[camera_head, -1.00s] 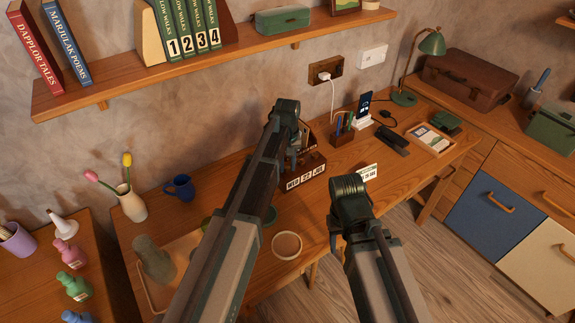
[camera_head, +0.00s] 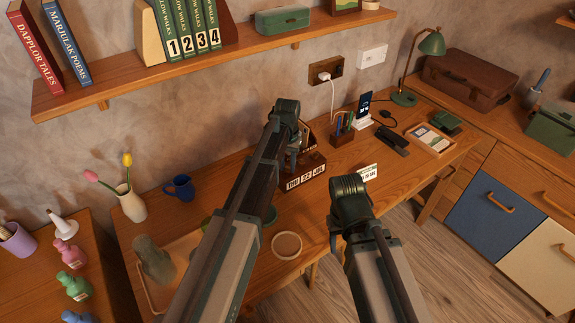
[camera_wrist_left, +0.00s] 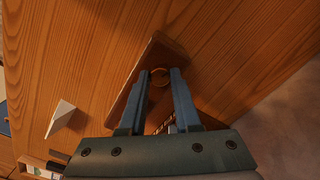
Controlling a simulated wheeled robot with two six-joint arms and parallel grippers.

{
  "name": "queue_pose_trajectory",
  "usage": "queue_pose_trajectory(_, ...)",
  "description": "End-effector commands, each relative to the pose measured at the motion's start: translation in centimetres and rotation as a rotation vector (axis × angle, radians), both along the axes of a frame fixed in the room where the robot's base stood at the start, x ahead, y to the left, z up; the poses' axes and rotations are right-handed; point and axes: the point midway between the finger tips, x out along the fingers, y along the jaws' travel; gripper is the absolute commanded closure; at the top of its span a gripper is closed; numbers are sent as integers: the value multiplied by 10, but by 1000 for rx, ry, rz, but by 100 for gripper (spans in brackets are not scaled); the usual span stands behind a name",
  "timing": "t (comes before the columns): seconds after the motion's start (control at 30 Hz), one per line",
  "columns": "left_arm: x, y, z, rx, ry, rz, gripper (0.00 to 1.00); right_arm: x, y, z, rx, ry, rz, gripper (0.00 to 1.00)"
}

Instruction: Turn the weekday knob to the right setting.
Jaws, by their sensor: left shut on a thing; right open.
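The wooden desk calendar (camera_head: 309,178) stands on the desk and its front windows read THU 22 and what looks like JUL. My left gripper (camera_head: 293,155) is at its upper left side and partly covers it. In the left wrist view the left gripper (camera_wrist_left: 160,82) is shut on a round brass-coloured knob (camera_wrist_left: 160,73) on the calendar's dark wooden body (camera_wrist_left: 157,48). My right gripper (camera_head: 337,236) hangs open in front of the desk, apart from the calendar; its fingers are mostly hidden. A small white card (camera_head: 369,172) stands right of the calendar; its print is too small to read surely.
A pen holder (camera_head: 342,130) and a phone on a stand (camera_head: 363,110) are behind and right of the calendar. A blue mug (camera_head: 180,187) is to the left, and a pale round ring (camera_head: 287,245) lies near the front edge. A shelf (camera_head: 215,57) runs above.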

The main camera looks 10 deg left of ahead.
Motion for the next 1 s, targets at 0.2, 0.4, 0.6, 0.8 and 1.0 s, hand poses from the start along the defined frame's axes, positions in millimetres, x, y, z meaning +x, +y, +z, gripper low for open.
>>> queue_pose_trajectory(0.2, 0, 0, 0, 0, 0, -117, 100, 0, 0, 0, 0, 0, 0, 50)
queue_pose_trajectory(0.4, 0, 0, 0, 0, 0, -181, 100, 0, 0, 0, 0, 0, 0, 50)
queue_pose_trajectory(0.6, 0, 0, 0, 0, 0, -205, 100, 0, 0, 0, 0, 0, 0, 50)
queue_pose_trajectory(0.8, 0, 0, 0, 0, 0, -207, 100, 0, 0, 0, 0, 0, 0, 50)
queue_pose_trajectory(1.0, 0, 0, 0, 0, 0, -206, 61, 0, 0, 0, 0, 0, 0, 50)
